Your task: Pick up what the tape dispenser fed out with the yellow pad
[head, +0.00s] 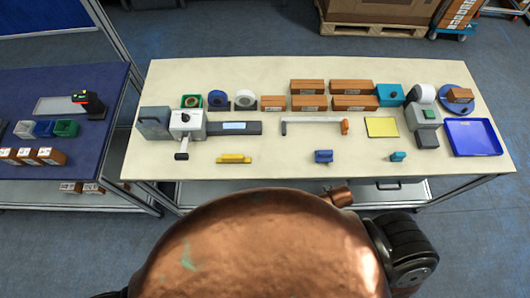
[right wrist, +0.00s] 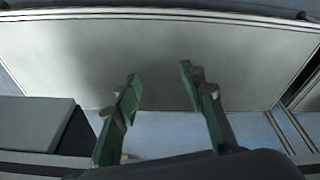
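On the cream table in the head view, a grey device with a white roll and a green patch (head: 425,114) stands at the right; it looks like the tape dispenser. I cannot make out a fed-out strip on it. A flat yellow square (head: 382,127) lies to its left, and a yellow bar-shaped piece (head: 234,158) lies near the front edge; I cannot tell which is the yellow pad. My right gripper (right wrist: 160,86) is open and empty in the right wrist view, with none of these objects between its fingers. My left gripper is not in view.
A blue tray (head: 472,137) sits at the right end. Brown boxes (head: 352,86) and tape rolls (head: 218,98) line the back. A grey machine with a lever (head: 190,124) stands left. Small blue pieces (head: 323,156) lie in front. A dark blue table (head: 60,110) adjoins the left side.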

